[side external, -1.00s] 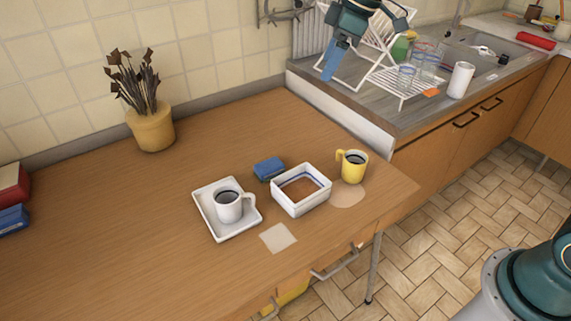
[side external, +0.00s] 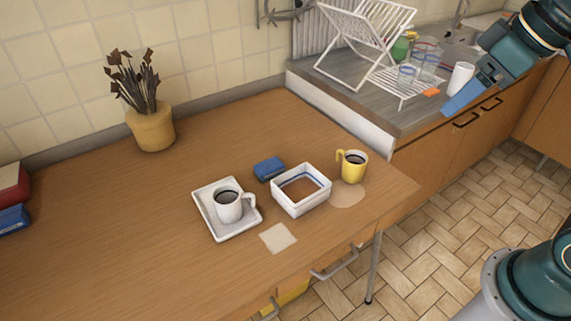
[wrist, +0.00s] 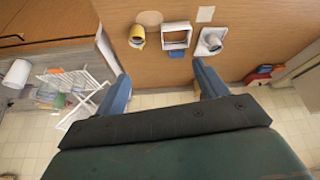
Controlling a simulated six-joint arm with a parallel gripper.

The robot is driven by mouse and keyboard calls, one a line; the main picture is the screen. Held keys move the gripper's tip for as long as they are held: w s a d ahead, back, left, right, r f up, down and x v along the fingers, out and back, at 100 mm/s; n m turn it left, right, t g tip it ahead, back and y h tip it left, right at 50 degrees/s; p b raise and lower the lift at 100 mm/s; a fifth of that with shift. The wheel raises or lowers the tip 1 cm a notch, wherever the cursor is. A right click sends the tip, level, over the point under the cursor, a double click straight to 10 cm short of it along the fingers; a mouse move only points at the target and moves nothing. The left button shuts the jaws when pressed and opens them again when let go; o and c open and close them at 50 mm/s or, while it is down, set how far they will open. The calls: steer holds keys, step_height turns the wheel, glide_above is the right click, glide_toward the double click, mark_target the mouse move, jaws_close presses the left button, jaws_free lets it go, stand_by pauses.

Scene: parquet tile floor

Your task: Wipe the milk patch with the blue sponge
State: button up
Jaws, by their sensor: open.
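The blue sponge (side external: 269,168) lies on the wooden table, behind the white square box and apart from it. It also shows in the wrist view (wrist: 176,54). Two pale patches lie on the table: a roundish beige one (side external: 348,196) in front of the yellow mug, and a squarish whitish one (side external: 278,238) in front of the white tray. I cannot tell for sure which is the milk. My gripper (side external: 447,113) is open and empty, in the air at the upper right, well away from the sponge. In the wrist view its two blue fingers (wrist: 160,70) are spread apart.
A yellow mug (side external: 354,166), white box (side external: 300,204) and white tray (side external: 213,236) with a white mug (side external: 228,206) stand close around the sponge and patches. A dish rack (side external: 365,45) and glasses stand on the counter. The table's left half is mostly clear.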

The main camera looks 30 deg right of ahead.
steer(key=s+d+f+m, duration=0.1)
steer(key=s+f+m, duration=0.1)
steer(key=s, duration=0.5)
steer(key=shift+d+f+h, duration=0.3)
steer(key=shift+d+f, duration=0.05)
steer(key=shift+f, duration=0.4)
steer(key=shift+w, duration=0.1)
steer(key=shift+c, duration=0.2)
steer(key=c, duration=0.7)
